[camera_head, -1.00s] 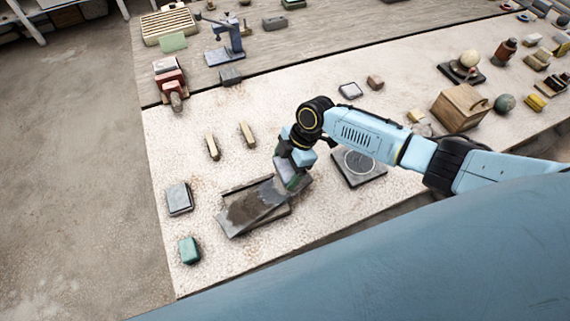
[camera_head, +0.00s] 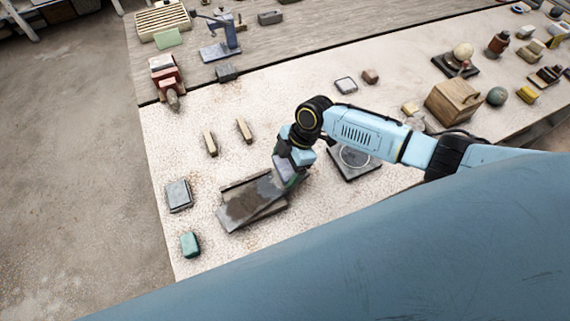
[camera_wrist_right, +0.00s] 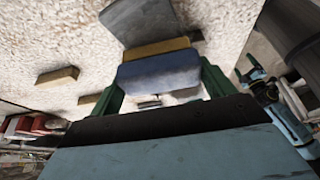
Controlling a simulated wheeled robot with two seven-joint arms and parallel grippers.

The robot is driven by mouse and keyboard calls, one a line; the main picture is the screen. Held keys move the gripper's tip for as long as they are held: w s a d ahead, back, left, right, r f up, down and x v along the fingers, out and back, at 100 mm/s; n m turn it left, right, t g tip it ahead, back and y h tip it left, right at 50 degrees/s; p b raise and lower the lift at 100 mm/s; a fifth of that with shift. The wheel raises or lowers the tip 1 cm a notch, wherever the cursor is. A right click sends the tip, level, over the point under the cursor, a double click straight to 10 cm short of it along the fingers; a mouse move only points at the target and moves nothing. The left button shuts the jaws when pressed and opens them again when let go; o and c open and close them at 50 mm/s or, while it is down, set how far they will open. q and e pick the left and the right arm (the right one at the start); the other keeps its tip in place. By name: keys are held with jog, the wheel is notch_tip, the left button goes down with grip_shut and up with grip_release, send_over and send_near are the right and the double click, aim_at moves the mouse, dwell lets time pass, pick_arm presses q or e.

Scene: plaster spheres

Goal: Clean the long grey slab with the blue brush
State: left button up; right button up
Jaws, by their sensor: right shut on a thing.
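The long grey slab (camera_head: 240,213) lies tilted across a darker base on the pale worktop, with a dark brown dirty patch over its middle and a paler near-left end. My right gripper (camera_head: 287,174) is at the slab's far right end. In the right wrist view, my right gripper (camera_wrist_right: 160,85) has its green fingers shut on the blue brush (camera_wrist_right: 158,71), with a yellowish layer along its far side. The grey slab (camera_wrist_right: 138,22) shows just beyond it there. Whether the brush touches the slab is hard to tell.
A grey square block (camera_head: 179,195) and a teal block (camera_head: 190,244) lie left of the slab. Two wooden sticks (camera_head: 210,144) (camera_head: 244,130) lie behind it. A dark plate with a ring (camera_head: 355,162) is to the right, partly behind my arm.

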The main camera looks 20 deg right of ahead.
jog(key=shift+f+b, duration=0.5)
jog(key=shift+f, duration=0.1)
jog(key=shift+s+r+p, duration=0.15)
jog(key=shift+s+p, duration=0.35)
jog(key=shift+p, duration=0.05)
jog(key=shift+s+p, duration=0.35)
jog(key=shift+s, duration=0.2)
